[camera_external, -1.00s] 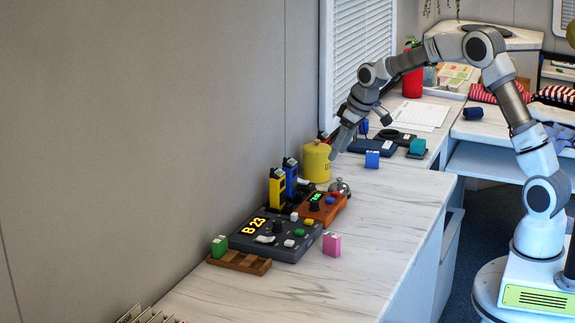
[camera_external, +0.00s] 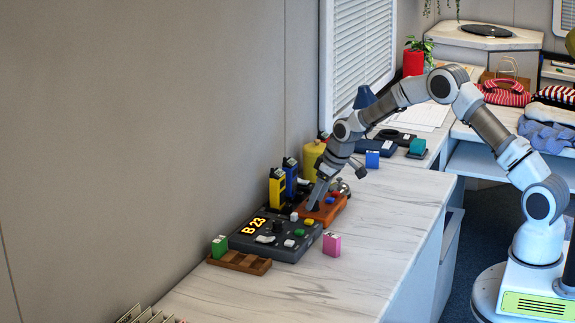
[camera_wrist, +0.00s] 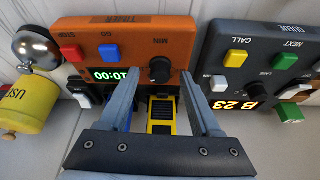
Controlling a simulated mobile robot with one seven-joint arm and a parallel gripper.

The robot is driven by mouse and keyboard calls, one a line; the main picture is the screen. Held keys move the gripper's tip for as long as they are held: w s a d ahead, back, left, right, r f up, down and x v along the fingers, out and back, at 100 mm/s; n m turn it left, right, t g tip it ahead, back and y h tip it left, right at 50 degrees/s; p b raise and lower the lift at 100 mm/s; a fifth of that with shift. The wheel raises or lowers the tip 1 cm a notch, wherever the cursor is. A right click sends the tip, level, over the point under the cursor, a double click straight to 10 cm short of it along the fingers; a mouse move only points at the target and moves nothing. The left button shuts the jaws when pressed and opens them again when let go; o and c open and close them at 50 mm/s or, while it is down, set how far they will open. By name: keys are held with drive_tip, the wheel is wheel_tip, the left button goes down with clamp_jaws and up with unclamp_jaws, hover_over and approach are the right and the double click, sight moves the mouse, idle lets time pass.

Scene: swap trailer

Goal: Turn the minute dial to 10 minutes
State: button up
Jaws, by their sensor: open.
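The orange timer box (camera_wrist: 182,42) lies upside down in the wrist view, with a black round MIN dial (camera_wrist: 160,69), a red and a blue button, and a green display (camera_wrist: 117,75) whose digits are inverted and hard to read surely. My gripper (camera_wrist: 164,76) is open. Its two fingertips are on either side of the dial, apart from each other; whether they touch it I cannot tell. In the external view my gripper (camera_external: 314,207) is down at the orange timer box (camera_external: 332,212), hiding its dial and display.
The dark queue console (camera_wrist: 262,50) with its own knob is close beside the timer. A bell (camera_wrist: 36,46) and a yellow canister (camera_wrist: 25,108) stand at the other side. Yellow and blue handheld radios (camera_external: 277,188) stand behind. The counter's front (camera_external: 395,205) is clear.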

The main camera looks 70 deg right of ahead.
drive_tip(key=shift+f, duration=0.2)
clamp_jaws()
idle(0.3)
drive_tip(key=shift+n+b, duration=0.3)
drive_tip(key=shift+n, duration=0.2)
